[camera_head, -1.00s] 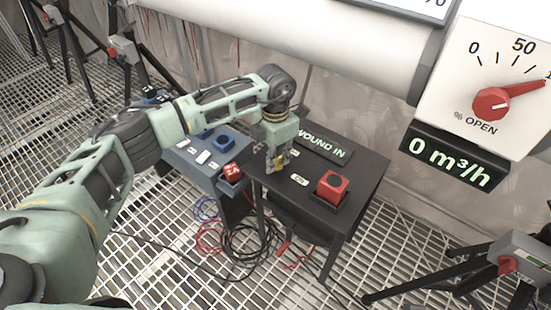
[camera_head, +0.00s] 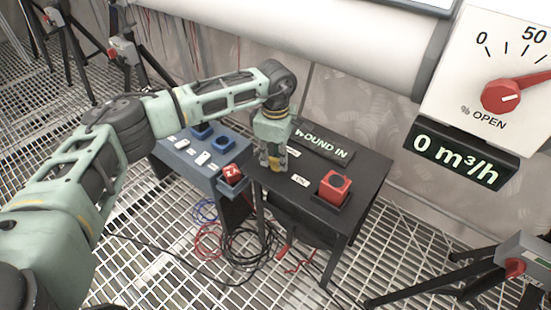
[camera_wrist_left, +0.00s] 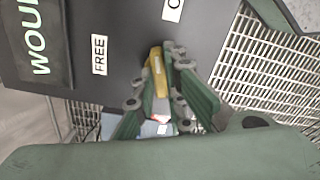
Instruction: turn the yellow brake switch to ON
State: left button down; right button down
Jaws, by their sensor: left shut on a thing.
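The yellow brake switch (camera_head: 276,161) is on top of a black console (camera_head: 315,207), mostly hidden by my left gripper (camera_head: 271,161) in the head view. In the left wrist view the yellow switch (camera_wrist_left: 158,75) shows as a narrow bar between the fingers of my left gripper (camera_wrist_left: 162,83), which is shut on it. A white FREE label (camera_wrist_left: 99,55) lies to its left in that view. Another label (camera_wrist_left: 173,8), starting with O and cut by the top edge, is above it. This second label (camera_head: 299,180) also shows in the head view, right of the gripper. My right gripper is not in view.
A red button box (camera_head: 335,187) stands on the console's right, and a raised display (camera_head: 324,143) ending in "OUND IN" is behind. A blue-grey console (camera_head: 205,158) with a red block (camera_head: 231,174) adjoins on the left. Cables (camera_head: 245,245) lie on the grating below.

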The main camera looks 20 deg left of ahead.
aim_at(276, 159)
pick_arm(q)
jog(key=m, duration=0.2)
jog(key=shift+w+m, duration=0.1)
jog(key=shift+m, duration=0.3)
jog(key=shift+m+b, duration=0.35)
jog(key=shift+m, duration=0.25)
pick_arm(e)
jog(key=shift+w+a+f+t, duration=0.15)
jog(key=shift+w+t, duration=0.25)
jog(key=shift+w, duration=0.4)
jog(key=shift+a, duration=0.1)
pick_arm(q)
jog(key=c, duration=1.8)
grip_release()
jog(key=shift+r, duration=0.1)
notch_tip(276, 159, up, 7)
jog(key=shift+r, duration=0.15)
